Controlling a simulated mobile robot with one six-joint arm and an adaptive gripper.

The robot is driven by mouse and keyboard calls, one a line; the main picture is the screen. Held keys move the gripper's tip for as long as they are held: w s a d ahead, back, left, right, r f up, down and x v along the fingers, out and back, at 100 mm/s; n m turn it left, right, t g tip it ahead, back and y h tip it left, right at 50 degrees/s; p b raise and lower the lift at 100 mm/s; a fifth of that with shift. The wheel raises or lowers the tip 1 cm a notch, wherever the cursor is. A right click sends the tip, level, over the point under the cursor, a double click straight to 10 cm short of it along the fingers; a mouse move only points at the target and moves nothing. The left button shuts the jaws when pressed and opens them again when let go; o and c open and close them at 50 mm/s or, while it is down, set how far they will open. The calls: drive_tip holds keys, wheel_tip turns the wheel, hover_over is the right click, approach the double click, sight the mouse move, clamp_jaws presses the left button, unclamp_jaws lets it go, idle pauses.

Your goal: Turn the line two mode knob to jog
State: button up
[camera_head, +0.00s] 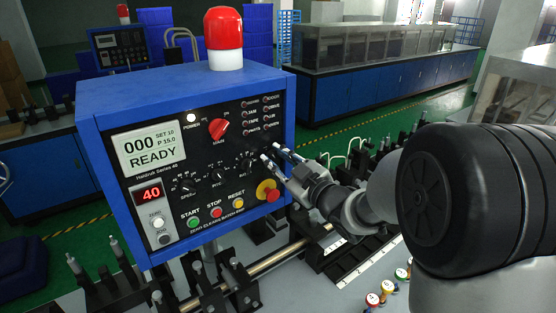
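A blue control box (185,85) has a black front panel with a display reading 000 and READY. A small black knob (247,164) sits at the right of a row of black knobs; its label is too small to read, so I cannot tell if it is the mode knob or where it points. My gripper (269,152) is in front of the panel's right side, just right of that knob. Its two fingers are apart, with nothing visible between them. I cannot tell whether a fingertip touches the panel. No line two marking is readable.
A red rotary switch (217,128) sits above the knobs. A red emergency button (268,191) on yellow is just below my gripper. Start (193,223), stop (216,212) and reset (237,203) buttons are lower. A similar box (118,47) stands behind.

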clamp_jaws()
idle(0.4)
drive_tip(key=m+p, duration=0.1)
drive_tip(key=m, duration=0.3)
drive_tip(key=m+p, duration=0.1)
drive_tip(key=m, duration=0.2)
drive_tip(key=m+p, duration=0.1)
drive_tip(key=m, duration=0.3)
drive_tip(key=shift+w+d+m, duration=0.2)
drive_tip(key=shift+d+m, duration=0.1)
drive_tip(key=shift+d, duration=0.05)
drive_tip(key=shift+m+p, duration=0.3)
drive_tip(key=shift+o, duration=1.2)
unclamp_jaws()
